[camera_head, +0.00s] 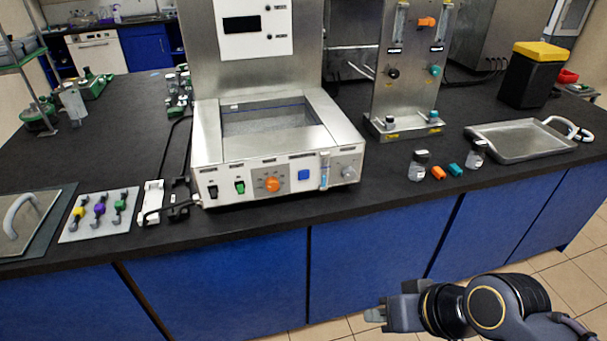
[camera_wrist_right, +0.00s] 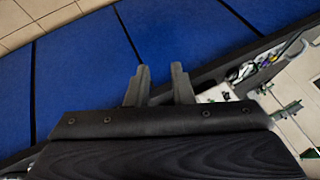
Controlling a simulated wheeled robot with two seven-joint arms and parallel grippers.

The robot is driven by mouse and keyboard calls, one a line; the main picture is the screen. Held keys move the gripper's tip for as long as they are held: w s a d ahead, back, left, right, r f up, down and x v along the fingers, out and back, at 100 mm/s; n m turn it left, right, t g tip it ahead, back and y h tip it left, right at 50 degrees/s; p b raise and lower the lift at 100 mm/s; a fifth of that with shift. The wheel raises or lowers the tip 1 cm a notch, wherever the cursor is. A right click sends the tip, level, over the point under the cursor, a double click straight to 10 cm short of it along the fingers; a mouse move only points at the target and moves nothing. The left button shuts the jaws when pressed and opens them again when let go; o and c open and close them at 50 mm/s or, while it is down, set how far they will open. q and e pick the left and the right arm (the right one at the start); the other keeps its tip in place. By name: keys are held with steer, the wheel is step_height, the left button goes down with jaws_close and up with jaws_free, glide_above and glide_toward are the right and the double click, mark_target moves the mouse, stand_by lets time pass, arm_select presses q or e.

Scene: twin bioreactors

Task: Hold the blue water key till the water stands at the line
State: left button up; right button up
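The blue water key (camera_head: 304,175) is a square button on the white front panel of the steel water bath (camera_head: 205,130). Right of it on the same panel is an upright clear gauge tube (camera_head: 325,170); its line and the water level in it are too small to read. The bath basin is open at the top and its inside looks grey. My right gripper (camera_head: 375,314) is in front of the bench, low and right of the key, well apart from it. In the right wrist view its two fingers (camera_wrist_right: 160,84) stand apart with nothing between them. My left gripper is out of view.
The panel also has a black switch (camera_head: 213,191), a green switch (camera_head: 240,187), an orange knob (camera_head: 272,184) and a grey knob (camera_head: 348,172). Small jars and a steel tray (camera_head: 515,140) are at the right. Valve pieces on a white plate (camera_head: 98,228) are at the left.

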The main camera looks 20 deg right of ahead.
jaws_close()
stand_by(1.4)
